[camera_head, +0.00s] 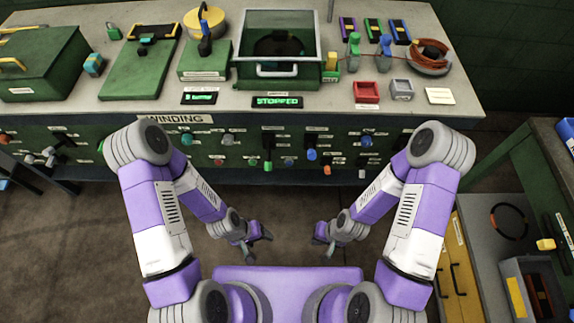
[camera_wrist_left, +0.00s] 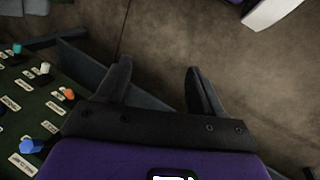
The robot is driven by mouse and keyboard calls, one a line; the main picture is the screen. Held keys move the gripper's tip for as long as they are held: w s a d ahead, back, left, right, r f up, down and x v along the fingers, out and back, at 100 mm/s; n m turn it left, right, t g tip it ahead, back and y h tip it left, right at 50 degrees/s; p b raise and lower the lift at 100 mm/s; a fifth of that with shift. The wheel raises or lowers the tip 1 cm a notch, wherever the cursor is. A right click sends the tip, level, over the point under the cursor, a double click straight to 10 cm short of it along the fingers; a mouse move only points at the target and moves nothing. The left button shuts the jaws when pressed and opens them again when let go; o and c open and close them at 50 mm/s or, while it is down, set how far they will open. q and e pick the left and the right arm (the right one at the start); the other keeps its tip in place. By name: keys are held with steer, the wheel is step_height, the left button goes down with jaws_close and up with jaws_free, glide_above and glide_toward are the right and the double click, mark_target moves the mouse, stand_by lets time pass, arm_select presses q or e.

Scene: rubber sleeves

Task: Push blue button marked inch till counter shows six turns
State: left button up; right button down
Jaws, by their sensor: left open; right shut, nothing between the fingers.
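The green front panel labelled WINDING (camera_head: 235,140) carries several small buttons and knobs. Blue ones include a larger one (camera_head: 311,154) right of the middle and another (camera_head: 366,141) further right. Their labels are too small to read, so I cannot tell which is marked inch. A dark display (camera_head: 277,101) on the bench reads STOPPED; a smaller display (camera_head: 200,97) is left of it, its text unclear. My left gripper (camera_head: 262,233) is open and empty below the panel, apart from it; its spread fingers show in the left wrist view (camera_wrist_left: 157,70). My right gripper (camera_head: 322,240) is shut and empty.
The bench top (camera_head: 130,105) holds a clear-lidded green machine (camera_head: 277,75), green boxes, a red tray (camera_head: 366,92) and a coil (camera_head: 430,57). A side bench with a yellow drawer front (camera_head: 457,265) stands at right. Open floor lies between my grippers and the panel.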

arm_select(q)
steer(key=shift+d, duration=0.1)
stand_by(0.3)
jaws_close()
stand_by(1.5)
